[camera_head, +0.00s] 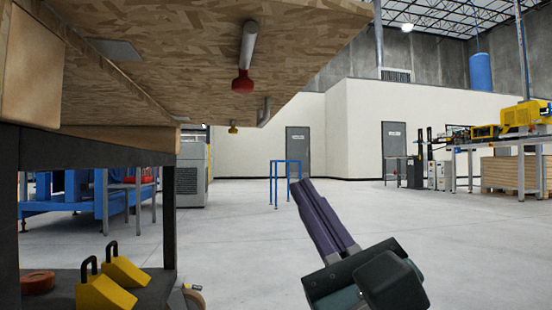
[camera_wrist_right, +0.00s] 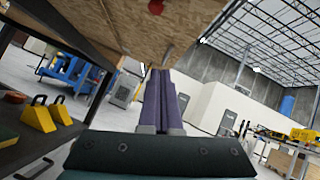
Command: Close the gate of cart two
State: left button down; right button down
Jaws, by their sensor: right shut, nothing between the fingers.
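My right gripper (camera_head: 301,184) is shut and empty, its two purple fingers side by side and pointing up and away from me. It also shows in the right wrist view (camera_wrist_right: 161,72). A cart with a dark frame (camera_head: 168,215) stands at the left. A wooden board (camera_head: 170,75) juts out overhead from its top, seen from below; I cannot tell whether this is the gate. A pale rod with a red end (camera_head: 243,80) hangs under the board, above and left of my fingers and apart from them. The red end shows in the right wrist view (camera_wrist_right: 155,6). My left gripper is out of view.
Yellow weights with black handles (camera_head: 103,290) and a red-brown round thing (camera_head: 38,282) are on the cart's lower shelf. A blue frame stand (camera_head: 286,162) is farther off. A bench with yellow machinery (camera_head: 520,125) stands far right. The floor at the right is open.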

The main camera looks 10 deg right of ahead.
jog(key=d+r+m+t+h, duration=0.2)
jog(key=d+r+m+h, duration=0.1)
jog(key=m+h, duration=0.3)
jog(key=m+b, duration=0.2)
jog(key=b, duration=0.1)
send_near(315, 73)
jog(key=shift+t, duration=0.3)
jog(key=w+r, duration=0.1)
jog(key=w, duration=0.2)
jog(key=w+r, duration=0.1)
jog(key=shift+w+r, duration=0.3)
jog(key=shift+w, duration=0.05)
jog(key=shift+s+r, duration=0.1)
jog(key=shift+r, duration=0.45)
